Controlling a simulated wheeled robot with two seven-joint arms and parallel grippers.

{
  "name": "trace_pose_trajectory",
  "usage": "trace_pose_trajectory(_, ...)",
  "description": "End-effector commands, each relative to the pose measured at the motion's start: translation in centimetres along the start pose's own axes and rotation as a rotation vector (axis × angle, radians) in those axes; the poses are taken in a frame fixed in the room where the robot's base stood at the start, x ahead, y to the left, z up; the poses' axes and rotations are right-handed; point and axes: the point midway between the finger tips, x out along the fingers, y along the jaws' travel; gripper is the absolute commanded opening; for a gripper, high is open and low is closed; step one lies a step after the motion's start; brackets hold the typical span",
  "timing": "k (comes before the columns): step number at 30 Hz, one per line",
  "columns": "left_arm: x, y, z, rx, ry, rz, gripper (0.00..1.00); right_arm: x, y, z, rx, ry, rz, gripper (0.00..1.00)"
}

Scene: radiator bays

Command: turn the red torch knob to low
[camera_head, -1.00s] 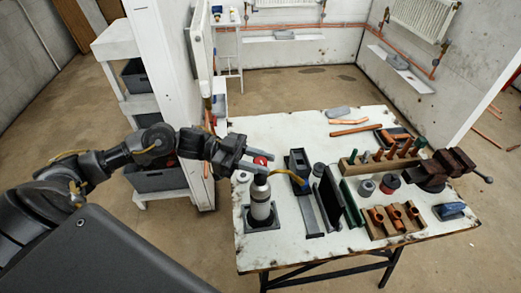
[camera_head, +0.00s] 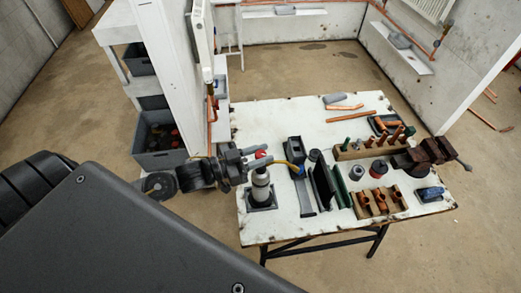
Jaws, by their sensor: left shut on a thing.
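The torch (camera_head: 261,183) is a grey bottle standing upright in a dark square base at the left of the workbench. Its red knob (camera_head: 260,154) shows at the top, and a yellow and blue hose runs from there to the right. My left gripper (camera_head: 258,158) comes in from the left at the top of the torch and is shut on the red knob. The fingers partly cover the knob and the torch head, so the knob's setting cannot be read. My right gripper is not in view.
The white workbench (camera_head: 290,228) also bears a black holder (camera_head: 295,150), a wooden rack (camera_head: 350,153) of fittings, a block of copper fittings (camera_head: 379,202) and a vise (camera_head: 425,153). A white shelf (camera_head: 112,35) with grey bins (camera_head: 160,140) stands at left.

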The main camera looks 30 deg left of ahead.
Motion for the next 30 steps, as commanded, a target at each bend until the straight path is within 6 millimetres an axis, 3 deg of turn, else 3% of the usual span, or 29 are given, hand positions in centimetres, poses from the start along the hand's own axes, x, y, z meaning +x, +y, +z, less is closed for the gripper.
trace_pose_trajectory(17, 0.01, 0.05, 0.07, 0.000, 0.000, -0.030, 0.06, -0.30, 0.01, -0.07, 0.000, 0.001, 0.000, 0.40)
trace_pose_trajectory(18, 0.01, 0.05, 0.07, 0.000, 0.000, -0.030, 0.31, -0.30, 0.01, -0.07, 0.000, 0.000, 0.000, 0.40)
trace_pose_trajectory(22, 0.01, 0.04, 0.06, 0.000, 0.000, -0.030, 0.48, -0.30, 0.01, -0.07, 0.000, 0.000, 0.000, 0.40)
trace_pose_trajectory(30, -0.02, 0.03, 0.04, 0.001, 0.000, -0.030, 0.49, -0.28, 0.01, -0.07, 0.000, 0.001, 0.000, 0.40)
